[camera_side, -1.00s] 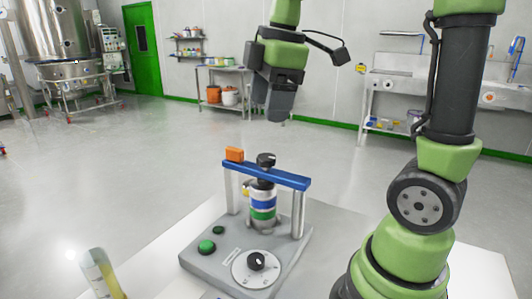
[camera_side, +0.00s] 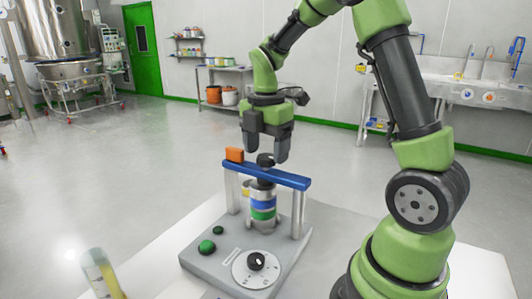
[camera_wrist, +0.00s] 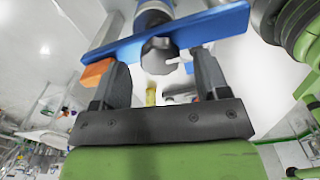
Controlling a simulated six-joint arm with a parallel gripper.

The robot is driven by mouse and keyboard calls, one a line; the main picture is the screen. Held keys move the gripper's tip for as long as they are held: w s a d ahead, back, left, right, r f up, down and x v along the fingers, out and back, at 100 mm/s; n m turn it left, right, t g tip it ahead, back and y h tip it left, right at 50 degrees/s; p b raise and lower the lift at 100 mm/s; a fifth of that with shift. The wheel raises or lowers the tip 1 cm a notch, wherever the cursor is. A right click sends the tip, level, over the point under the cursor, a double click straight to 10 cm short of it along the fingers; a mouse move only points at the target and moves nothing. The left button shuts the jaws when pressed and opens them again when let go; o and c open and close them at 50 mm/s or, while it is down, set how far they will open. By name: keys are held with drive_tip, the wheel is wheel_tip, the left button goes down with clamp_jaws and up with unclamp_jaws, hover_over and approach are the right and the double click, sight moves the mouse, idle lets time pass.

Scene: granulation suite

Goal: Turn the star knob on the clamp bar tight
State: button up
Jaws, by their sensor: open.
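The black star knob (camera_side: 265,160) sits on top of the blue clamp bar (camera_side: 285,177), near its middle. The bar rests on two grey posts, above a banded metal vessel (camera_side: 262,205). My gripper (camera_side: 267,158) is open, pointing down, with its fingers at about the height of the knob in the side view. In the wrist view the knob (camera_wrist: 159,53) shows beyond and between the two spread fingers, near the blue bar (camera_wrist: 170,42). I cannot tell whether a finger touches the knob or bar.
An orange block (camera_side: 234,154) sits on the bar's left end. The grey base (camera_side: 222,262) carries green buttons (camera_side: 207,246) and a dial with a black knob (camera_side: 256,261). A vial with yellow contents (camera_side: 102,273) stands at the front left.

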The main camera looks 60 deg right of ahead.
drive_tip(key=shift+f, duration=0.65)
drive_tip(key=c, duration=0.9)
